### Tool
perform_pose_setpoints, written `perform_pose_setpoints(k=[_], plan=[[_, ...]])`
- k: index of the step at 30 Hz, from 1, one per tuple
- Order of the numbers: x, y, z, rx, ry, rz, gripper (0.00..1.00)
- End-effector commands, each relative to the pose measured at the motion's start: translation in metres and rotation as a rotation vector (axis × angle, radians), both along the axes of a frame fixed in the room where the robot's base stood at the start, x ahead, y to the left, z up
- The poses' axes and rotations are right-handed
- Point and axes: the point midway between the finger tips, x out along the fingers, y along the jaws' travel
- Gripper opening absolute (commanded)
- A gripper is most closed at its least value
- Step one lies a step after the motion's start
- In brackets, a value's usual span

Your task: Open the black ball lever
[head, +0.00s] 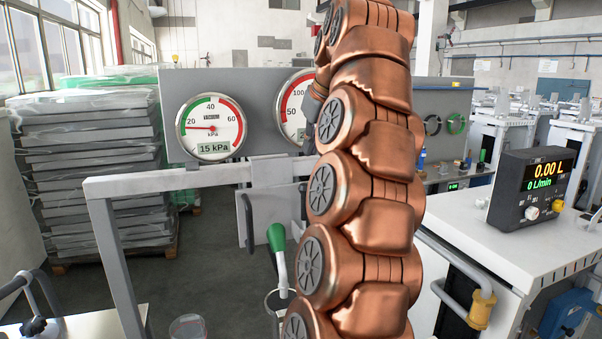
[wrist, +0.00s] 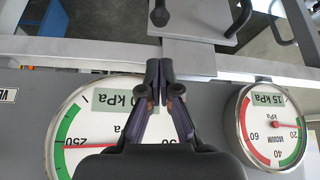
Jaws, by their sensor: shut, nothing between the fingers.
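My gripper (wrist: 159,68) points away over the gauge panel in the wrist view, its two dark fingertips together with nothing between them. In the head view my copper arm hides the middle, and I cannot make out the fingertips. A dark-knobbed lever with a metal stem (head: 36,326) shows at the lower left.
A green-handled lever (head: 277,240) is low beside the arm. A black flow meter (head: 530,190) sits on the right bench. Wrapped stacks (head: 95,160) stand at left.

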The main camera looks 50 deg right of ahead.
Motion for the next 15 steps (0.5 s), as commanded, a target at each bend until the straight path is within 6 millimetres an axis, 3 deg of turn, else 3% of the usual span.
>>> perform_pose_setpoints(k=[15], plan=[[0.0042,-0.0015,-0.0096,0.001,0.000,0.001,0.00]])
